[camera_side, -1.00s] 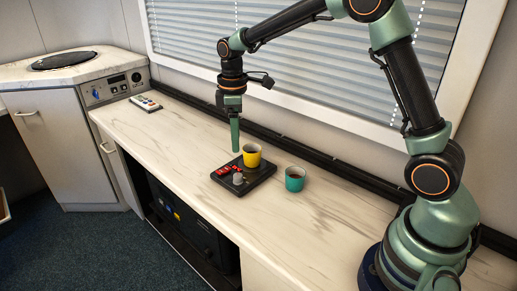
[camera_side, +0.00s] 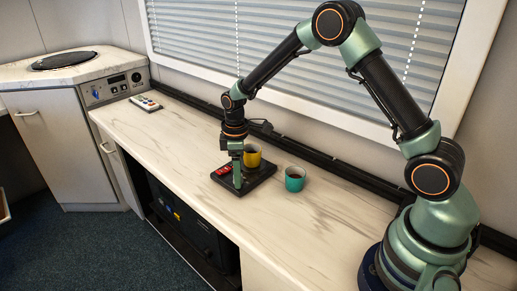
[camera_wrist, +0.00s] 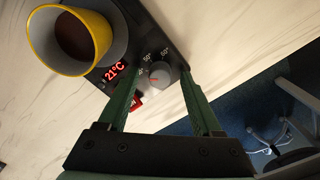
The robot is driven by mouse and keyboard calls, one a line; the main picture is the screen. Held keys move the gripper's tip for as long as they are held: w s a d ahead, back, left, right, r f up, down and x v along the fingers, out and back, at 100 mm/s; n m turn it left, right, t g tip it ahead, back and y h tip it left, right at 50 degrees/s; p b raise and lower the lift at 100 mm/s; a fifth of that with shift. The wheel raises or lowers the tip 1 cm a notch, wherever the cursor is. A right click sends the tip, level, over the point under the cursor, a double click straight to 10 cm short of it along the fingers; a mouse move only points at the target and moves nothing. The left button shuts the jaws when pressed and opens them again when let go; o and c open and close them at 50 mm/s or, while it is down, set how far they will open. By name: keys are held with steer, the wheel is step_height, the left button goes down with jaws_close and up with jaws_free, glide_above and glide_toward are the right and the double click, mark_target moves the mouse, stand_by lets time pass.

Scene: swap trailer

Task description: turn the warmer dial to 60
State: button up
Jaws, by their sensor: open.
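The black cup warmer (camera_side: 262,177) lies on the counter. Its grey dial (camera_wrist: 160,75) shows in the wrist view beside printed marks that include 50° and 60°. Where the dial points is too small to tell surely. The red display (camera_wrist: 115,71) reads 21°C. A red switch (camera_wrist: 136,103) is partly hidden behind one finger. My gripper (camera_side: 238,184) points down at the warmer's front; in the wrist view its open fingers (camera_wrist: 161,76) stand on either side of the dial, with gaps visible. In the side view my gripper hides the dial.
A yellow cup (camera_side: 252,160) with dark drink stands on the warmer's plate, close to my gripper. A teal cup (camera_side: 295,180) stands to the right. A remote (camera_side: 145,103) lies far left. The counter in front is clear up to its edge.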

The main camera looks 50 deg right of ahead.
jaws_close()
steer(key=m, duration=0.4)
steer(key=shift+m, duration=0.3)
steer(key=m, duration=1)
steer(key=shift+m, duration=2.6)
